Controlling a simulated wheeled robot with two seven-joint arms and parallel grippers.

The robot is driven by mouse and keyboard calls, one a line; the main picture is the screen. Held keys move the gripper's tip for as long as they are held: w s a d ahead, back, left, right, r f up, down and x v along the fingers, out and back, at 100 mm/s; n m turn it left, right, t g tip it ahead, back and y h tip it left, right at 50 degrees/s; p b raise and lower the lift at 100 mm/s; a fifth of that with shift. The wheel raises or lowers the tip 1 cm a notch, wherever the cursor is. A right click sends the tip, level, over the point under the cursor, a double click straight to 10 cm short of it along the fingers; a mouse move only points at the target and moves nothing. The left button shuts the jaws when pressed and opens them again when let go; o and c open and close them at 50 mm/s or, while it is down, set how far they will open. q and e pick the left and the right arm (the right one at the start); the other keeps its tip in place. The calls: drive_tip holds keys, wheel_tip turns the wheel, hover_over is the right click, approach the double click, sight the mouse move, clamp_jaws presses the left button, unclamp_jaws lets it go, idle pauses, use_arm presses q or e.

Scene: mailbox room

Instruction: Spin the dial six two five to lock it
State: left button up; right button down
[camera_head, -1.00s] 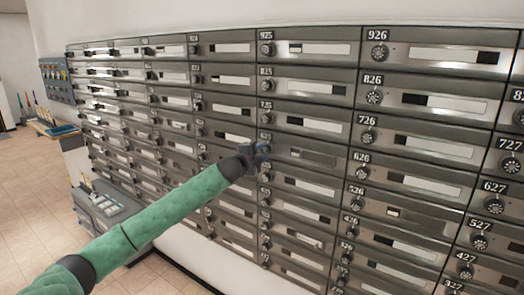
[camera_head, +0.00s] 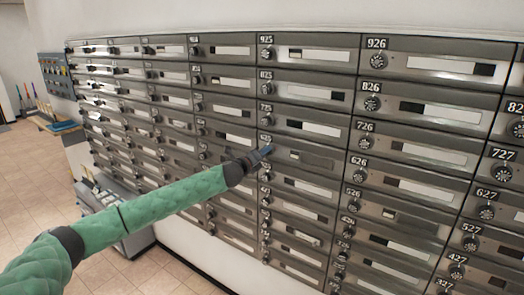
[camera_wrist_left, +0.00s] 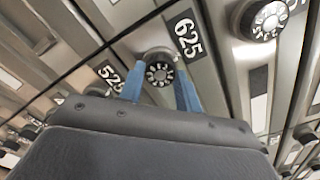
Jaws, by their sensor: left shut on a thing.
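The 625 mailbox door (camera_head: 308,158) is in the middle of the mailbox wall in the head view. Its number plate (camera_wrist_left: 187,37) reads 625 in the left wrist view. Its round dial (camera_wrist_left: 159,72) with white marks sits between the two blue fingers there. My left gripper (camera_head: 266,151) reaches the dial from the left, and its fingers (camera_wrist_left: 166,92) are shut on the dial's sides. In the head view the gripper hides most of the dial. The dial's exact setting is too small to read. My right gripper is not in view.
Neighbouring dials stand close by, such as the 725 dial (camera_head: 266,121) above and the 626 dial (camera_head: 359,143) to the right. The 525 plate (camera_wrist_left: 111,77) shows in the wrist view. A grey cabinet (camera_head: 105,208) stands at the left on open tiled floor.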

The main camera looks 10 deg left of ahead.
use_arm(q)
drive_tip(key=m+p, duration=0.8)
drive_tip(key=m, duration=0.4)
drive_tip(key=shift+f+m, duration=0.15)
drive_tip(key=shift+m, duration=0.25)
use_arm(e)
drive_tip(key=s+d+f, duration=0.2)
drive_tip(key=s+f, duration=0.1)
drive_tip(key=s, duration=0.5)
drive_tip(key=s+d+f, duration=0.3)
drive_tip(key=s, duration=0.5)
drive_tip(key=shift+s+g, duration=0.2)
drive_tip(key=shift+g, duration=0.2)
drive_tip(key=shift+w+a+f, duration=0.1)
use_arm(q)
drive_tip(key=o, duration=1)
drive_tip(key=shift+w, duration=0.1)
drive_tip(key=b+v, duration=0.3)
drive_tip(key=v, duration=0.5)
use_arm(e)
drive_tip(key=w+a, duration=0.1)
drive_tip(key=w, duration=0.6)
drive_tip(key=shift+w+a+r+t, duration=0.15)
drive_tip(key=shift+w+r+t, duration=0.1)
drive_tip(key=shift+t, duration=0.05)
